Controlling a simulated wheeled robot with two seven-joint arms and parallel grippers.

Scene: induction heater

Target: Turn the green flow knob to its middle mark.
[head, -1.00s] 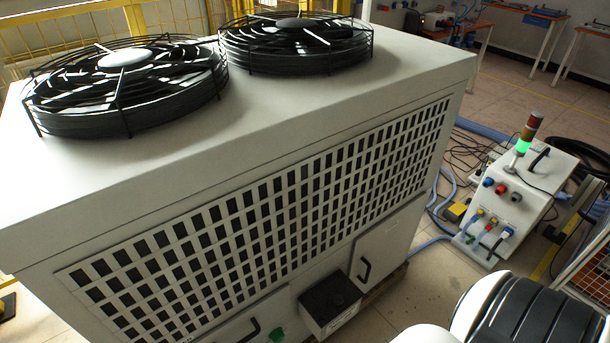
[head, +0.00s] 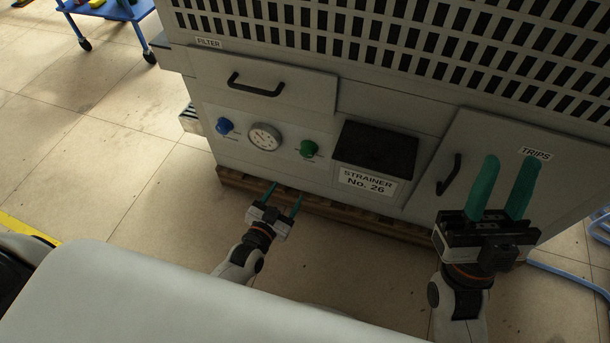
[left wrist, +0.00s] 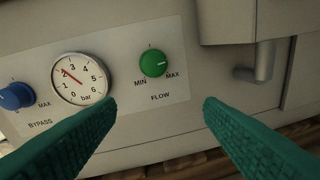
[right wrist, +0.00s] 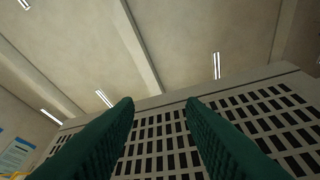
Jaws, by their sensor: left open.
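The green flow knob (head: 308,148) is on the front panel of the grey machine, right of the pressure gauge. In the left wrist view the knob (left wrist: 153,63) sits above the word FLOW, between MIN and MAX. Its pale pointer mark appears to face right, toward MAX. A small tick shows above the knob. My left gripper (head: 284,192) is open and empty, low in front of the panel and apart from the knob. In its wrist view its fingertips (left wrist: 160,102) are below the knob, one to each side. My right gripper (head: 509,172) is open and empty, pointing up before the TRIPS door.
The gauge (head: 264,137) and blue bypass knob (head: 224,126) are left of the green knob. The black-topped strainer box (head: 376,148) juts out to its right. Handles stick out on the filter drawer (head: 290,87) and TRIPS door (head: 480,150).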

